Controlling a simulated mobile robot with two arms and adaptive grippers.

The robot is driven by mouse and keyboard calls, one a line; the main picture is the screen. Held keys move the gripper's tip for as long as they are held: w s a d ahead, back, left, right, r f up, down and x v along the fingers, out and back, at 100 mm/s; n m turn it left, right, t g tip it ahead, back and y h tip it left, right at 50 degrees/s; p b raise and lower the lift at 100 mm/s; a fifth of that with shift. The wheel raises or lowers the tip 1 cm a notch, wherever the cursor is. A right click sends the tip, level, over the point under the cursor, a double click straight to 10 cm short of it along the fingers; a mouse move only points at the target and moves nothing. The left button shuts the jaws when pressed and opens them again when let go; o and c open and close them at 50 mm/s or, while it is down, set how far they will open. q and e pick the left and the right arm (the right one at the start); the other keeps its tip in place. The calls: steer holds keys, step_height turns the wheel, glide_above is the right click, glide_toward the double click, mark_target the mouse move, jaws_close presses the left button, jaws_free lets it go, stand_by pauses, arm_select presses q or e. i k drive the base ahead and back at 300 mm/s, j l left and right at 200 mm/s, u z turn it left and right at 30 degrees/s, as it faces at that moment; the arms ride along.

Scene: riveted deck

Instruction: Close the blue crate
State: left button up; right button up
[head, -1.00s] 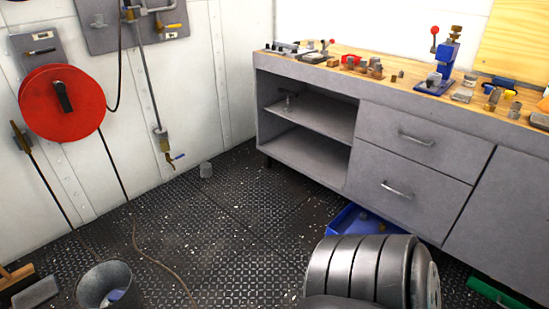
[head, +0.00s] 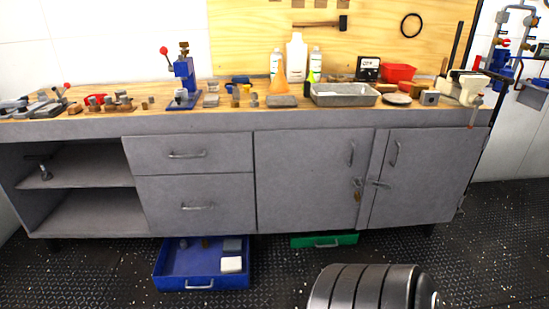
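The blue crate (head: 187,283) is on the floor in the head view, sticking out from under the grey workbench at the lower left. It is open at the top, with a light handle (head: 199,285) on its front wall. A white block (head: 231,264), a grey block and small dark items lie inside. Its back edge is hidden by the bench. Neither of my grippers is in view.
The grey workbench (head: 305,178) has open shelves, drawers and latched doors, with tools on its wooden top. A green crate (head: 325,241) with a handle is mostly under the bench, right of the blue one. The dark riveted floor (head: 100,275) in front is clear.

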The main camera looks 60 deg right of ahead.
mark_target(194, 268)
steer(key=z, duration=1.3)
